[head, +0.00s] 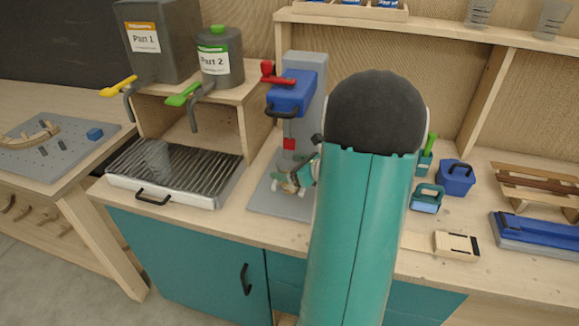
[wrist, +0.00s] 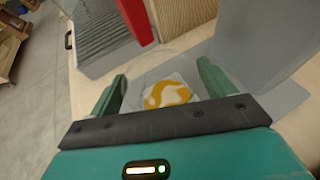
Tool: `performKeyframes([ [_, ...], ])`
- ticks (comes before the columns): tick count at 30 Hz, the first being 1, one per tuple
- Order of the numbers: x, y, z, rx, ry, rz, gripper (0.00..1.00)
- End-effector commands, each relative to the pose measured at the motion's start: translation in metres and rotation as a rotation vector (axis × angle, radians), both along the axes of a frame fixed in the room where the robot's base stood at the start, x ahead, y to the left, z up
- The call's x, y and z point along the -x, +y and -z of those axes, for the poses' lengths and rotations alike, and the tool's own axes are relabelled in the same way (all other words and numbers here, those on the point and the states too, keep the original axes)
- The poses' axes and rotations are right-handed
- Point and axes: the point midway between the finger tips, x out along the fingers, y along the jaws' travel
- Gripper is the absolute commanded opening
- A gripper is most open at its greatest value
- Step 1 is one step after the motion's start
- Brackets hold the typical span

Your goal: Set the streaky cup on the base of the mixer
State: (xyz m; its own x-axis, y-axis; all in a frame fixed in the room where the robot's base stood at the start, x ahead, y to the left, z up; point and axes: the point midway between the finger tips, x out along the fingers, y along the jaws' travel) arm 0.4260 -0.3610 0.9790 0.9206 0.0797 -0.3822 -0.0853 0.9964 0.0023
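The streaky cup (wrist: 168,94) is clear, with yellow and white swirls inside. In the wrist view it sits between the two green fingers of my gripper (wrist: 163,75), seen from above. The fingers are spread about a cup's width; whether they press on its wall I cannot tell. In the head view my gripper (head: 297,178) is low over the grey base (head: 270,203) of the mixer (head: 303,105), in front of its column. The cup is mostly hidden there by the fingers and my arm. Whether the cup's bottom touches the base is unclear.
The mixer's blue head (head: 291,93) and red lever (head: 270,73) are above my gripper. A grill tray (head: 180,165) and two dispensers, Part 1 (head: 150,45) and Part 2 (head: 218,58), stand to the left. Small blue and green containers (head: 456,178) stand to the right.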

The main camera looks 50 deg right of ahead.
Motion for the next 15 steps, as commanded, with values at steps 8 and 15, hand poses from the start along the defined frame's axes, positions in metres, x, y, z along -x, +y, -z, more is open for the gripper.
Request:
performKeyframes([
  [8,0.003,-0.001,-0.006,-0.001,0.0,0.001,0.82],
  [15,0.044,-0.005,-0.023,0.002,0.0,0.003,0.82],
])
